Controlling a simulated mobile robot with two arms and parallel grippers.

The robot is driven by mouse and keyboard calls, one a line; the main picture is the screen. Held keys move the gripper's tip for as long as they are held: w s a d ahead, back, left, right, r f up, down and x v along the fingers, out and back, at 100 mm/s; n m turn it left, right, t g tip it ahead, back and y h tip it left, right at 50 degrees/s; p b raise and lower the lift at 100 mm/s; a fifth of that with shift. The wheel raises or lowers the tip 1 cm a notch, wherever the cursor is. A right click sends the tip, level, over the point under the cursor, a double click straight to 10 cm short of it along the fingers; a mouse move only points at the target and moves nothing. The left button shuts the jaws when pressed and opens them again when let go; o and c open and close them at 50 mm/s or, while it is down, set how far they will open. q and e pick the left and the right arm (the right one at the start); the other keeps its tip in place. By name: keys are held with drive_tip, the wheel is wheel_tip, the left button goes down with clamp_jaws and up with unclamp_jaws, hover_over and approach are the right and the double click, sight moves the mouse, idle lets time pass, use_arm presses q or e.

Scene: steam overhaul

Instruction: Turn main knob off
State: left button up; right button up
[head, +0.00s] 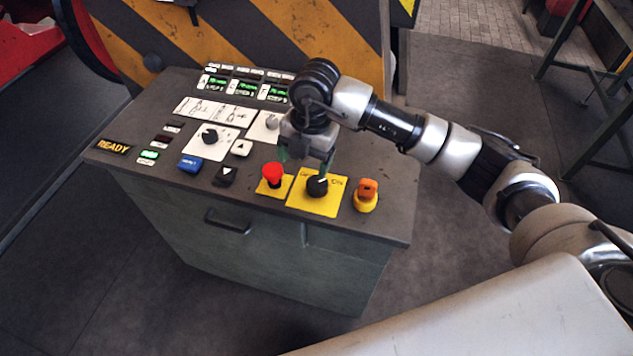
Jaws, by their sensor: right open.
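The main knob (317,187) is a black rotary knob on a yellow plate (320,208) with dark lettering, near the front right of the control panel. My right gripper (308,160) points down just above and behind the knob, its fingers apart. One finger reaches down close to the knob; I cannot tell whether it touches. The gripper and wrist partly hide the plate's lettering and the panel behind. My left gripper is out of view.
A red mushroom button (273,174) stands left of the knob and an orange switch (367,193) right of it, both close by. A blue button (190,164), a second black knob (210,136) and lit displays (243,88) fill the panel's left and back. A striped machine (240,35) stands behind.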

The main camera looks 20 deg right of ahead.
sight(316, 184)
drive_tip(key=shift+m+h, duration=0.4)
drive_tip(key=shift+h, duration=0.4)
drive_tip(key=d+f, duration=0.1)
drive_tip(key=f, duration=0.2)
drive_tip(key=f+p, duration=0.1)
drive_tip(key=f, duration=0.1)
drive_tip(key=d+f+p, duration=0.1)
drive_tip(key=f, duration=0.2)
drive_tip(key=shift+w+d+f, duration=0.3)
drive_tip(key=shift+w+f, duration=0.05)
drive_tip(key=shift+f, duration=0.7)
drive_tip(key=c, duration=0.9)
drive_tip(key=shift+c, duration=0.2)
